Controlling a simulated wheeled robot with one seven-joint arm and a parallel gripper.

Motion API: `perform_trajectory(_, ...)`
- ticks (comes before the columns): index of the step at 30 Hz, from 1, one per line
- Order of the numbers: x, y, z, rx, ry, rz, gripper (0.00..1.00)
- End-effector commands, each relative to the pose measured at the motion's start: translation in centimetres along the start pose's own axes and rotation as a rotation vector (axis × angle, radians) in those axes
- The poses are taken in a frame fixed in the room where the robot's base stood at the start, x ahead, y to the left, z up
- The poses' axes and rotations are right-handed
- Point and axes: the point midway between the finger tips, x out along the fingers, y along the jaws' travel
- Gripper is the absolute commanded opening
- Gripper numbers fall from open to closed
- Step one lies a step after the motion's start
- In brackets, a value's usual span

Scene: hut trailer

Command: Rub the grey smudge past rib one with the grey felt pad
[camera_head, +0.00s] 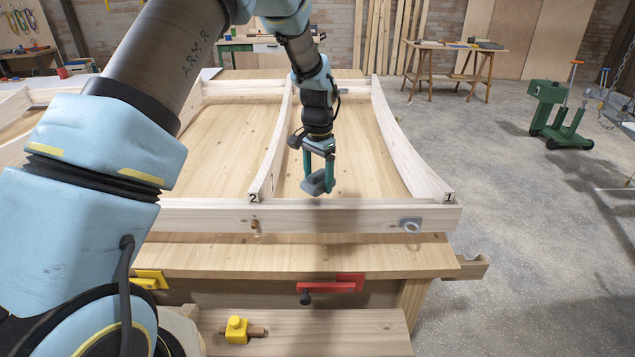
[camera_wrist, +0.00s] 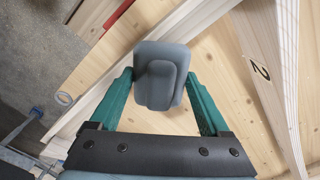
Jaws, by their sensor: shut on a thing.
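My gripper (camera_head: 319,176) is shut on the grey felt pad (camera_head: 315,186), between rib one (camera_head: 408,145) and rib two (camera_head: 272,145), just behind the front rail. The pad appears to be above the boards; whether it touches anything I cannot tell. In the wrist view the pad (camera_wrist: 158,78) is a rounded grey block with a raised grip, between the green fingers of my gripper (camera_wrist: 160,88). Rib two, marked 2 (camera_wrist: 262,72), stands at the right there. I cannot make out the grey smudge in either view.
The pale wooden front rail (camera_head: 330,217) carries a grey ring fitting (camera_head: 410,225) at its right. A red clamp (camera_head: 332,287) and a yellow clamp (camera_head: 150,280) sit on the bench front. A yellow block (camera_head: 237,330) lies on the lower step. Open floor is to the right.

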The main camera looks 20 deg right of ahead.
Motion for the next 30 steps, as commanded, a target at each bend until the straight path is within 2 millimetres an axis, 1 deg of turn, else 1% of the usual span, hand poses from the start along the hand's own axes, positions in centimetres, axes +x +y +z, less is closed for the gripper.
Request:
perform_trajectory(1,-0.9,0.0,0.0,0.0,0.001,0.0,0.28)
perform_trajectory(3,-1.5,0.1,-0.1,0.0,0.002,0.0,0.28)
perform_trajectory(12,-4.2,0.2,-0.1,-0.001,0.002,0.0,0.28)
perform_trajectory(15,-4.7,0.3,-0.1,-0.002,0.001,0.0,0.28)
perform_trajectory(26,-4.7,0.3,-0.1,-0.003,0.001,0.0,0.28)
perform_trajectory(29,-4.4,-0.2,0.4,-0.022,0.0,0.001,0.28)
perform_trajectory(30,-4.0,-0.8,1.0,-0.041,0.0,0.001,0.28)
